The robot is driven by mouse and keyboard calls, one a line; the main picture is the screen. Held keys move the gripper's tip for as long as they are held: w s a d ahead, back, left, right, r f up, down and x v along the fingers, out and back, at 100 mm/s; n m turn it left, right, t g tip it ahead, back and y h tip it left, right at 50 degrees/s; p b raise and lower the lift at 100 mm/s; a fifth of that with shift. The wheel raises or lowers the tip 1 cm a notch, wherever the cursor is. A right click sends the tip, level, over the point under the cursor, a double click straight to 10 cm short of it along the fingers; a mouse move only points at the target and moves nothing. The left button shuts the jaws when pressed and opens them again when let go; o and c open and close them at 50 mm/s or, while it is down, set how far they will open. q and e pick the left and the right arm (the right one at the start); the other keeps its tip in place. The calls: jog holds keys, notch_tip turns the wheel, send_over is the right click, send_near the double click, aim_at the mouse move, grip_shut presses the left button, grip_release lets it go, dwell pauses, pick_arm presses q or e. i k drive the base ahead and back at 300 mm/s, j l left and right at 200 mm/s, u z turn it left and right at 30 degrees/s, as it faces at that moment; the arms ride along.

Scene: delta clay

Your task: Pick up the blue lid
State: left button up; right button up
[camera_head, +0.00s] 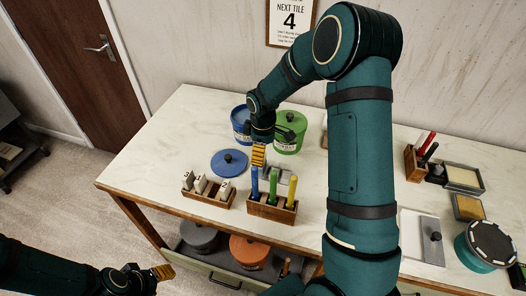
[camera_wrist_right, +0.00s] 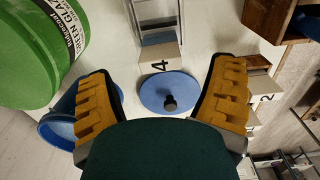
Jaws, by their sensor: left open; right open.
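The blue lid (camera_head: 229,157) is a flat disc with a black knob. It lies on the pale worktop, left of my right gripper (camera_head: 258,155). The right wrist view shows the blue lid (camera_wrist_right: 150,96) between and beyond the two yellow fingers of my open, empty right gripper (camera_wrist_right: 164,70). The fingers are apart from the lid. A block marked 4 (camera_wrist_right: 158,58) is right beside the lid in that view. My left gripper (camera_head: 160,273) is low at the bottom left, off the worktop, and open.
A blue tub (camera_head: 238,118) and a green tub (camera_head: 292,130) stand behind the lid. A wooden rack of numbered tiles (camera_head: 205,196) and a wooden holder with coloured sticks (camera_head: 271,212) stand in front. Trays and a teal tub (camera_head: 472,256) are at right.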

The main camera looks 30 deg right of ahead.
aim_at(226, 163)
jog(key=k+l, duration=0.25)
jog(key=k, duration=0.25)
jog(key=k+l, duration=0.2)
jog(key=k, duration=0.25)
jog(key=k+l, duration=0.25)
jog(key=k, duration=0.25)
